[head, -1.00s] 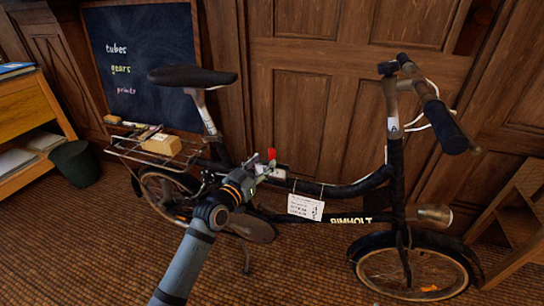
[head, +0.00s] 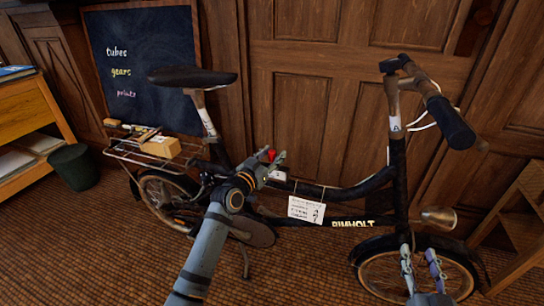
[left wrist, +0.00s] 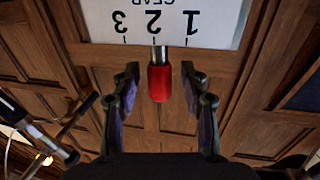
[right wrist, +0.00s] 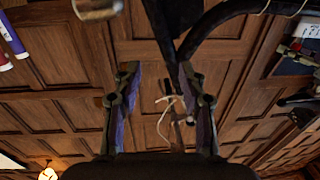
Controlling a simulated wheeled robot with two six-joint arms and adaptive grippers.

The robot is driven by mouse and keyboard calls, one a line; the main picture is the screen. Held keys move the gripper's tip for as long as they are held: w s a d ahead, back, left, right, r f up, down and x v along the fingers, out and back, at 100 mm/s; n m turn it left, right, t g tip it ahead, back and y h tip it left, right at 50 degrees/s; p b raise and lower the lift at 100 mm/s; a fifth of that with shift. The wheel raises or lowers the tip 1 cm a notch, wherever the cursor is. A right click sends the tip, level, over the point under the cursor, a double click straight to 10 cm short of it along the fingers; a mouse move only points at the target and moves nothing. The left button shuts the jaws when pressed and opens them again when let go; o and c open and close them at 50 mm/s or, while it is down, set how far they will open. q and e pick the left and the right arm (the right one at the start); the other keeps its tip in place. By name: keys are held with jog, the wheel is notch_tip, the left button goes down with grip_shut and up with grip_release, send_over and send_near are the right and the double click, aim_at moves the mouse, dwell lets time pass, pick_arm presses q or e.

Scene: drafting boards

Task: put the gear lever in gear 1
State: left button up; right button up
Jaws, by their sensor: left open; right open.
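The gear lever has a red knob (left wrist: 159,82) on a metal stem. In the left wrist view it hangs below a white gear plate (left wrist: 115,18) marked 3, 2, 1 from left to right, upside down; its stem lines up with the 2. My left gripper (head: 270,168) is at the lever on the bicycle frame, and its open fingers (left wrist: 160,88) stand on either side of the knob, with gaps showing. In the head view, the lever's red knob (head: 271,154) is partly hidden by the gripper. My right gripper (head: 421,264) is open and empty in front of the front wheel.
The dark bicycle (head: 352,192) stands before a panelled wooden wall. A white tag (head: 305,209) hangs from its frame. A parcel (head: 161,146) sits on the rear rack. A chalkboard (head: 145,60) is behind the saddle, and a wooden rack (head: 520,215) stands at the right.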

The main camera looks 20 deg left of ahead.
pick_arm(q)
jog(key=shift+c, duration=0.5)
grip_shut()
jog(key=shift+a, duration=0.1)
jog(key=a+n, duration=0.2)
jog(key=shift+w+f+n+t, duration=0.1)
jog(key=shift+f+n+t, duration=0.2)
jog(key=shift+n, duration=0.1)
jog(key=n, duration=0.1)
jog(key=a+n+b, duration=0.1)
jog(key=shift+a+f+n, duration=0.3)
jog(key=shift+f, duration=0.05)
jog(key=shift+a, duration=0.1)
jog(key=shift+o, duration=0.5)
grip_release()
jog(key=shift+r, duration=0.15)
pick_arm(e)
notch_tip(320, 180, up, 11)
jog(key=t, duration=0.5)
jog(key=shift+s+y, duration=0.3)
jog(key=shift+s, duration=0.15)
